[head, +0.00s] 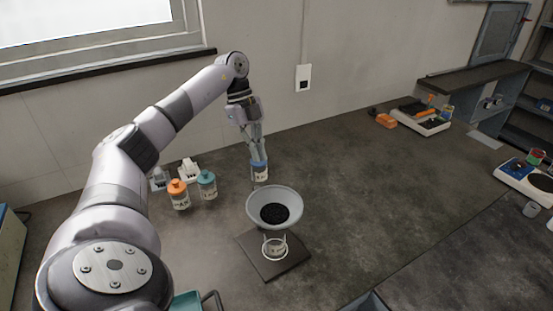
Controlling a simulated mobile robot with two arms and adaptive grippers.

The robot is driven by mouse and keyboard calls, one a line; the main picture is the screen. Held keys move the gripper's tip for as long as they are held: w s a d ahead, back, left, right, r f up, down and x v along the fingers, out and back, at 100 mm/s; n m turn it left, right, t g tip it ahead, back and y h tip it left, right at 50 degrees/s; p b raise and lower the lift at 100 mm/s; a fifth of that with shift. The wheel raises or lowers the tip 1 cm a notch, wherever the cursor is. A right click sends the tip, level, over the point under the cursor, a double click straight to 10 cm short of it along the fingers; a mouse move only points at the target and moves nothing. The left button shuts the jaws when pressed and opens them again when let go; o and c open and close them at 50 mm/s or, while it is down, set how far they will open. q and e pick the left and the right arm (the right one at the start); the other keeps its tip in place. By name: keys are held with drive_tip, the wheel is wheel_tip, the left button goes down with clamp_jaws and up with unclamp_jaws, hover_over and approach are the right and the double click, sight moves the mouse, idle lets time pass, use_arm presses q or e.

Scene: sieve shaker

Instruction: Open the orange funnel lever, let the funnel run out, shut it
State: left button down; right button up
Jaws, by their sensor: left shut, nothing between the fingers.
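The grey funnel (287,196) stands on its stand over a dark square base plate (293,262), with dark granular material inside its bowl. A clear glass vessel (275,248) shows under the funnel. The orange funnel lever cannot be made out in this view. My left gripper (259,157) points down behind the funnel, with its fingers shut and empty. Its fingertips overlap the top of a blue-lidded jar (260,174) in the picture; I cannot tell whether they touch it. My right gripper is not in view.
An orange-lidded jar (179,196) and a teal-lidded jar (207,185) stand left of the funnel. Balances (421,122) and an orange object (386,121) are at the far right. The bench right of the funnel is clear.

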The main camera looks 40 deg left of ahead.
use_arm(q)
drive_tip(key=d+f+p, duration=0.1)
drive_tip(key=d+f, duration=0.1)
drive_tip(key=f, duration=0.1)
drive_tip(key=d+f+p, duration=0.1)
drive_tip(key=d+f, duration=0.1)
drive_tip(key=f, duration=0.1)
drive_tip(key=d+f+p, duration=0.1)
drive_tip(key=d+f, duration=0.2)
drive_tip(key=shift+f, duration=0.3)
drive_tip(key=shift+d, duration=0.25)
drive_tip(key=shift+f, duration=0.1)
drive_tip(key=shift+w+d, duration=0.1)
drive_tip(key=shift+w, duration=0.05)
